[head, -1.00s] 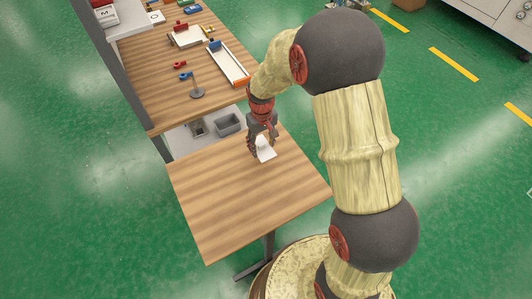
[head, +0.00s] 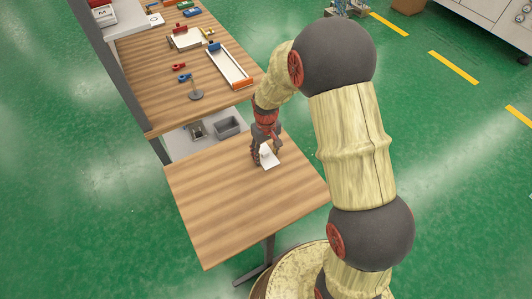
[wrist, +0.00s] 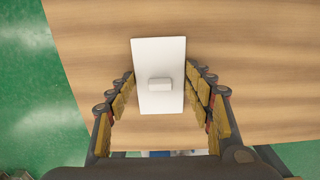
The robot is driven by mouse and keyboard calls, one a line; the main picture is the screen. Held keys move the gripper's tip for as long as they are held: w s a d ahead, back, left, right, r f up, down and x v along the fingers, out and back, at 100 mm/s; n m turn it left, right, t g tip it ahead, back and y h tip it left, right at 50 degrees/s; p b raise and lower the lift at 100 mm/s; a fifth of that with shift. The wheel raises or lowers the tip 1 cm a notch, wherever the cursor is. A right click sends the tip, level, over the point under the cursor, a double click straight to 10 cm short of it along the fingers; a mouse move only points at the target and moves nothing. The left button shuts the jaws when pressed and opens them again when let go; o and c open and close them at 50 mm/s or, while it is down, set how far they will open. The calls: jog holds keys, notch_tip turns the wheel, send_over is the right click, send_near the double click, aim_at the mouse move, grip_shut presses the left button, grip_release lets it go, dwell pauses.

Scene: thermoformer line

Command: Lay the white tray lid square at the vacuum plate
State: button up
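The white tray lid (head: 269,159) is a thin rectangular plate lying on the near wooden table, close to its back edge. In the wrist view the lid (wrist: 158,57) runs lengthwise between my fingers, with a small raised white block (wrist: 160,85) on it. My gripper (head: 265,158) is low over the lid, partly hiding it in the head view. In the wrist view my gripper (wrist: 160,77) is open, its fingers spread on both sides of the block, tips near the lid's long edges. Contact with the lid cannot be told. I cannot tell which thing is the vacuum plate.
The near table (head: 215,205) is otherwise bare. Behind it, a long wooden bench (head: 150,75) holds a white board (head: 184,39), a long white tray with an orange end (head: 230,66), clamps and a small stand (head: 196,94). Grey bins (head: 228,126) sit on a shelf between them.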

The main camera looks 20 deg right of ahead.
aim_at(266, 157)
jog(key=o, duration=0.3)
notch_tip(266, 157, up, 13)
jog(key=p, duration=0.4)
jog(key=s+r+m+t, duration=0.1)
jog(key=s+r, duration=0.4)
jog(key=r, duration=0.3)
jog(key=s+r+t, duration=0.2)
jog(key=s+r, duration=0.3)
jog(key=r, duration=0.3)
jog(key=s+r+t, duration=0.1)
jog(key=s+r, duration=0.2)
jog(key=s, duration=0.4)
jog(key=s+r+m+t, duration=0.1)
jog(key=s+r, duration=0.2)
jog(key=s, duration=0.4)
jog(key=shift+s+r+t, duration=0.25)
jog(key=shift+r+t, duration=0.05)
jog(key=shift+r, duration=0.1)
jog(key=shift+c, duration=1)
